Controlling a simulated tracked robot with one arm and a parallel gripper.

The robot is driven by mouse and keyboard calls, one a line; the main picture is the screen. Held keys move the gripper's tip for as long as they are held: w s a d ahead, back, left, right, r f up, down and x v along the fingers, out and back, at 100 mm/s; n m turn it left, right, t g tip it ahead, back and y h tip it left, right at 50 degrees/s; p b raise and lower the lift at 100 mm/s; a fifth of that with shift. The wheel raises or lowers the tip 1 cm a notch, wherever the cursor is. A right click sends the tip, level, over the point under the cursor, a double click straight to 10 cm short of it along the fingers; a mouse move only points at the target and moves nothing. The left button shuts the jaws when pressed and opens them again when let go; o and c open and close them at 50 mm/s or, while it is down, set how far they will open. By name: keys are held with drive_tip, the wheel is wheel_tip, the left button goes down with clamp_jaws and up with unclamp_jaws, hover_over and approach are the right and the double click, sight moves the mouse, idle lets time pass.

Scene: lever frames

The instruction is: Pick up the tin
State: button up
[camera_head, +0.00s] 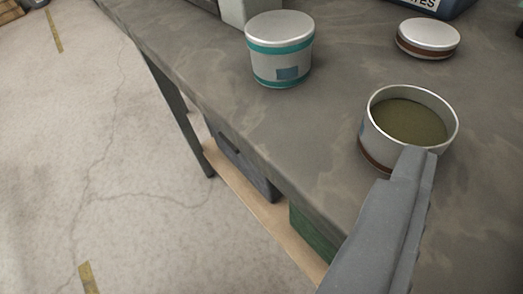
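An open round tin (369,140) with a pale metal rim and a brown band stands on the dark table at the right. It holds an olive-brown filling. A closed tin (281,62) with teal bands, a white top and a small blue patch stands to its upper left. My gripper (415,155) reaches in from the lower right. Its tip overlaps the near side of the open tin. I cannot tell if it touches the tin. The fingers show as one grey bar, so the gap between them is not clear.
A round white-topped lid or shallow tin (428,36) with a brown band lies behind the open tin. A dark labelled box (440,6) is at the top edge. The table's edge runs diagonally left of the tins. Below are a dark drawer (240,160) and a green box (312,232).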

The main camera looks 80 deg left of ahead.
drive_tip(key=s+a+f+g+y, duration=0.1)
drive_tip(key=s+a+f+y, duration=0.1)
drive_tip(key=s+a+f, duration=0.1)
drive_tip(key=b, duration=0.2)
approach(410, 105)
drive_tip(key=x, duration=0.3)
drive_tip(key=shift+a, duration=0.35)
drive_tip(key=shift+b+x, duration=0.85)
drive_tip(key=shift+x, duration=2.15)
drive_tip(key=shift+w+d, duration=0.1)
drive_tip(key=shift+d, duration=0.15)
drive_tip(key=c, duration=1.1)
